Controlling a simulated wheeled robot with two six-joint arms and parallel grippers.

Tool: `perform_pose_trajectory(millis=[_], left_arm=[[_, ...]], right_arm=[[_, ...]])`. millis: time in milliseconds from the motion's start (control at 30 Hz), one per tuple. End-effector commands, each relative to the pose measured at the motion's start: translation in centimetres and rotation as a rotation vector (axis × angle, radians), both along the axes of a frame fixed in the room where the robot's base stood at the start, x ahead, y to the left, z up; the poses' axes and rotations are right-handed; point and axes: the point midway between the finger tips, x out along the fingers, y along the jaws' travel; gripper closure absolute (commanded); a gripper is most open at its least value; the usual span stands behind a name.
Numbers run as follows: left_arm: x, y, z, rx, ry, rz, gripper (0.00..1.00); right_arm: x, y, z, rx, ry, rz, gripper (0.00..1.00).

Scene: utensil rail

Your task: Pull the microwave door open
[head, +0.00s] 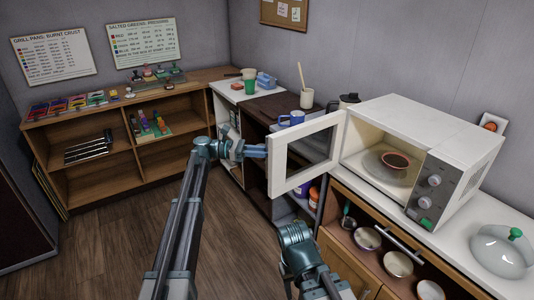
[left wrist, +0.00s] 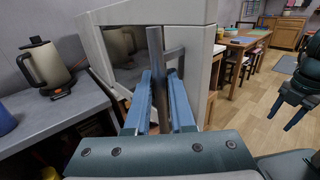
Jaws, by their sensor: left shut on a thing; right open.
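The white microwave (head: 447,125) stands on the right counter with its door (head: 282,176) swung wide open to the left. A reddish-brown bowl (head: 396,160) sits on the round plate inside. My left gripper (head: 262,151) is at the door's free edge. In the left wrist view, its blue fingers (left wrist: 160,88) are closed around the grey door handle (left wrist: 156,52), beside the white door frame (left wrist: 201,60). The handle is mostly hidden in the head view. My right gripper (head: 296,236) is low in front of the cabinet, apart from the door; it also shows in the left wrist view (left wrist: 298,108).
A glass lid with a green knob (head: 503,252) lies on the counter right of the microwave. A blue mug (head: 292,118) and a kettle (head: 349,101) stand behind the door; the kettle also shows in the left wrist view (left wrist: 44,68). Open floor (head: 110,240) lies left.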

Motion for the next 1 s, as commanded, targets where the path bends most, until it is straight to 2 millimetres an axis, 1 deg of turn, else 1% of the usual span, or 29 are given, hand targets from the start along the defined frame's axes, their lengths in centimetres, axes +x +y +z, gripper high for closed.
perform_pose_trajectory(millis=[67, 100, 133, 400, 467, 533, 667, 900, 1000], left_arm=[[0.1, -0.2, 0.0, 0.001, 0.001, 0.000, 1.00], [0.1, -0.2, 0.0, 0.001, 0.001, 0.000, 0.71], [0.1, -0.2, 0.0, 0.001, 0.001, 0.000, 0.65], [0.1, 0.0, 0.0, 0.001, 0.000, 0.001, 0.65], [0.1, 0.4, 0.0, 0.001, 0.000, 0.002, 0.65], [0.3, 1.2, 0.0, 0.001, 0.000, 0.004, 0.65], [0.5, 3.7, 0.0, 0.001, 0.000, 0.004, 0.65], [0.9, 8.9, 0.0, 0.001, 0.001, 0.004, 0.65], [1.0, 10.6, 0.0, 0.001, 0.001, 0.002, 0.65]], right_arm=[[0.0, 0.0, 0.0, 0.000, 0.000, 0.000, 0.50], [0.0, 0.0, 0.0, 0.000, 0.000, 0.000, 0.50], [0.0, 0.0, 0.0, 0.000, 0.000, 0.000, 0.50], [0.0, 0.0, 0.0, 0.000, 0.000, 0.000, 0.50], [0.0, 0.0, 0.0, 0.000, 0.000, 0.000, 0.50], [0.0, 0.0, 0.0, 0.000, 0.000, 0.000, 0.50], [0.0, 0.0, 0.0, 0.000, 0.000, 0.000, 0.50], [0.0, 0.0, 0.0, 0.000, 0.000, 0.000, 0.50], [0.0, 0.0, 0.0, 0.000, 0.000, 0.000, 0.50]])
